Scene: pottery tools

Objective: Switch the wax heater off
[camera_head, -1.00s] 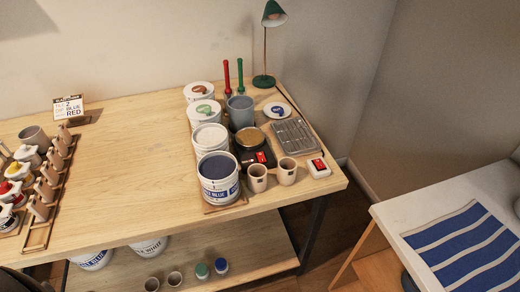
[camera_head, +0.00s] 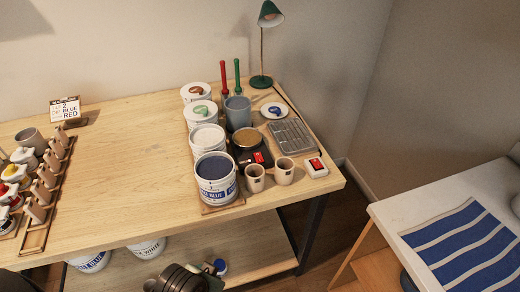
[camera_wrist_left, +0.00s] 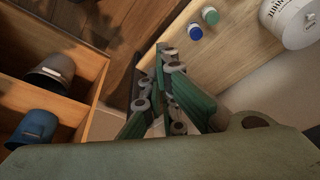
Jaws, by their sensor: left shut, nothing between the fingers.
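What looks like the wax heater (camera_head: 241,151) is a dark, low device on the wooden table, with a tan round top. A red switch (camera_head: 258,158) is on its front right side; its position is too small to tell. The heater stands behind two beige cups, partly hidden by the paint buckets. My left gripper (camera_head: 205,272) is low in front of the table, over the lower shelf and well below the heater. In the left wrist view its fingers (camera_wrist_left: 168,62) are shut and empty. My right gripper is not in view.
Two beige cups (camera_head: 255,179) (camera_head: 284,171) stand in front of the heater. A blue paint bucket (camera_head: 216,180) is left of it. A white box with a red top patch (camera_head: 316,168) sits at the table's right edge. The table's middle is clear.

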